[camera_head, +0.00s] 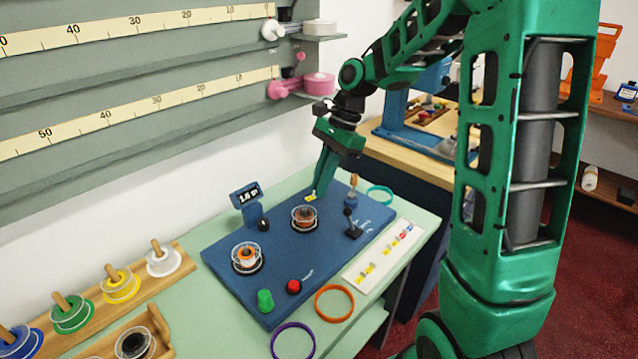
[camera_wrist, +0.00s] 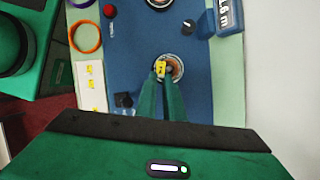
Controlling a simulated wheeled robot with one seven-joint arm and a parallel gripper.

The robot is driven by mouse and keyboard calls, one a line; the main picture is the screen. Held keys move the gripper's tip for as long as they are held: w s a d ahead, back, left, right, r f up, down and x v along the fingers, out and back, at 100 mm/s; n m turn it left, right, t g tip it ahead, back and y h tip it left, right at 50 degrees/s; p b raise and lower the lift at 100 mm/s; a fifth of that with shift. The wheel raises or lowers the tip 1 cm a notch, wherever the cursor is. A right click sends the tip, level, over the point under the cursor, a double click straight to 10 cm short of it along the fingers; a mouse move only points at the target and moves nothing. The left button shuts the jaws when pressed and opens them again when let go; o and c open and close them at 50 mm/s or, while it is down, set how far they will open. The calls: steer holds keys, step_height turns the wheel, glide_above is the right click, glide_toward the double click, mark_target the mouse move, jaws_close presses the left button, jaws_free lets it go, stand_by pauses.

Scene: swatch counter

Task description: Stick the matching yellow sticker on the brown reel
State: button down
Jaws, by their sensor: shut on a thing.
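My gripper (camera_head: 314,192) is shut on a small yellow sticker (camera_head: 310,197), held by its edge at the fingertips. The sticker also shows in the wrist view (camera_wrist: 160,69), in front of the brown reel. The brown reel (camera_head: 304,217) sits on the blue board, a little below and left of my fingertips in the head view. In the wrist view the brown reel (camera_wrist: 177,68) lies just beyond the fingertips, partly covered by the sticker. I cannot tell whether sticker and reel touch. A white sticker sheet (camera_head: 377,261) with several yellow stickers and red and blue ones lies to the right.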

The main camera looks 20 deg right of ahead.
mark_target(315, 216)
steer(key=shift+f, duration=0.1)
steer(key=shift+f, duration=2.45)
steer(key=shift+s, duration=0.2)
steer(key=shift+f, duration=0.45)
stand_by(1.0)
steer(key=c, duration=1.8)
jaws_free()
